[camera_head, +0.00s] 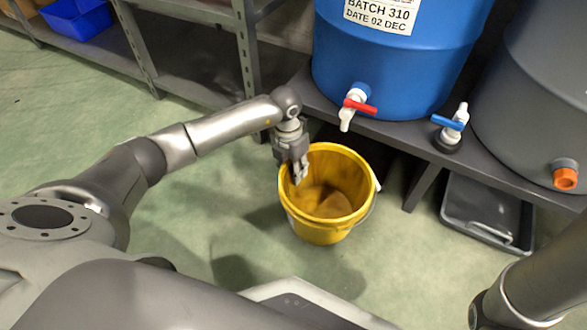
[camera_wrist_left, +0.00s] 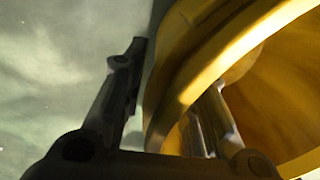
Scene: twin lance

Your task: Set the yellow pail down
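The yellow pail (camera_head: 320,229) is upright below the front edge of the low stand, with its open top facing me. Whether its base touches the floor is hard to tell. My left gripper (camera_head: 299,172) points down at the pail's left rim. In the left wrist view one finger is outside the pail wall and the other inside, with the rim (camera_wrist_left: 172,92) between them. A strip of floor shows between the outer finger and the rim, so the left gripper (camera_wrist_left: 170,85) looks open around it. My right gripper is out of view.
A blue drum (camera_head: 400,60) with a red-handled tap (camera_head: 358,105) and a grey drum (camera_head: 535,95) stand on the low stand (camera_head: 395,135). A black tray (camera_head: 488,238) lies beneath. Shelving (camera_head: 190,75) is at the back left. Green floor left of the pail is clear.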

